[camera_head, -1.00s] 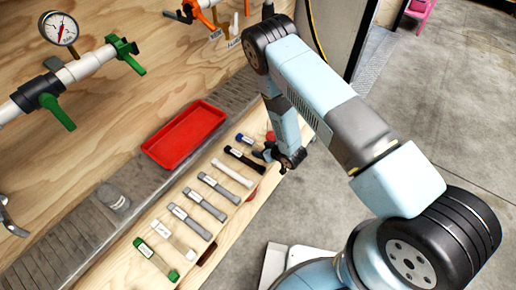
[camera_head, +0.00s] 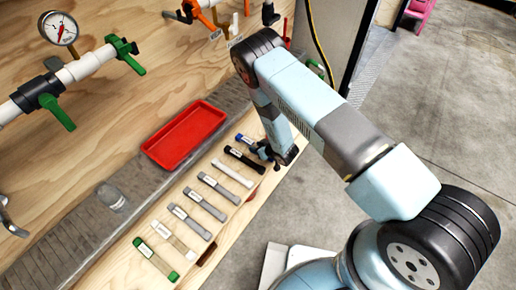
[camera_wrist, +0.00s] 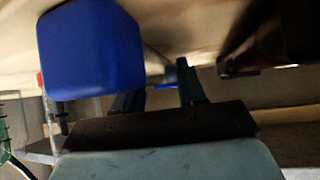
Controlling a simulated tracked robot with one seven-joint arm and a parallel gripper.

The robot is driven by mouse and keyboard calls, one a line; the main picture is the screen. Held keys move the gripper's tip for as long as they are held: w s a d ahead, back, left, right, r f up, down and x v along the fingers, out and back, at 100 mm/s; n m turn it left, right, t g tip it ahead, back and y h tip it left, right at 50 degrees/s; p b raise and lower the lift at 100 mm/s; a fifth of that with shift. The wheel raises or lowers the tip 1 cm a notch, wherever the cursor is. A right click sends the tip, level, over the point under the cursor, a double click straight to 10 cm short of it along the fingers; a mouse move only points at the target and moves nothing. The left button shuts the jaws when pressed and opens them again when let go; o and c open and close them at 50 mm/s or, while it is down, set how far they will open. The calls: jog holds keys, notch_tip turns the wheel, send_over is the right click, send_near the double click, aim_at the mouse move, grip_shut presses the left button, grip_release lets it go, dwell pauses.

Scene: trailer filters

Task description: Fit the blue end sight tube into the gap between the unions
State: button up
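The blue end sight tube (camera_head: 244,139) lies at the far end of the row of tubes on the wooden bench, and its lower right part is hidden by my gripper. My gripper (camera_head: 262,152) is low over the bench edge at that tube. In the wrist view a large blue end (camera_wrist: 92,48) fills the upper left, close to the camera. My gripper's fingers (camera_wrist: 160,92) stand apart there, with a small blue patch between them. Contact between fingers and tube cannot be made out. The gap between the unions cannot be clearly picked out.
Other tubes lie beside it: black (camera_head: 244,159), white (camera_head: 232,174), several grey (camera_head: 207,206) and green (camera_head: 156,258). A red tray (camera_head: 185,136) sits behind them. Piping with green handles (camera_head: 122,54), a gauge (camera_head: 60,28) and orange fittings (camera_head: 203,5) is on the wooden wall.

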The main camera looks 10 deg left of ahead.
aim_at(253, 142)
grip_shut()
jog(key=shift+r, duration=0.1)
jog(key=shift+r, duration=0.35)
notch_tip(253, 142, up, 2)
jog(key=shift+w+r, duration=0.1)
jog(key=v, duration=0.4)
jog(key=r+v, duration=0.1)
jog(key=v, duration=0.1)
jog(key=shift+w+a+r, duration=0.15)
jog(key=shift+a+r, duration=0.05)
jog(key=shift+a, duration=0.05)
jog(key=s+d+f+v, duration=0.1)
jog(key=f+v, duration=0.1)
jog(key=v, duration=0.9)
jog(key=w+d+r+m+t+h, duration=0.1)
jog(key=w+d+r+m+h, duration=0.2)
jog(key=d, duration=0.6)
jog(key=w+d+r+m+t+h, duration=0.2)
jog(key=w+d+r, duration=0.4)
jog(key=d, duration=0.3)
jog(key=w+d+r+m+t+h, duration=0.1)
jog(key=w+d+r+m+h, duration=0.2)
jog(key=w+d+r+m, duration=0.2)
jog(key=w+d+m, duration=0.1)
jog(key=w+d, duration=0.1)
jog(key=d, duration=0.1)
jog(key=shift+d+t+h, duration=0.3)
jog(key=shift+d+h, duration=0.1)
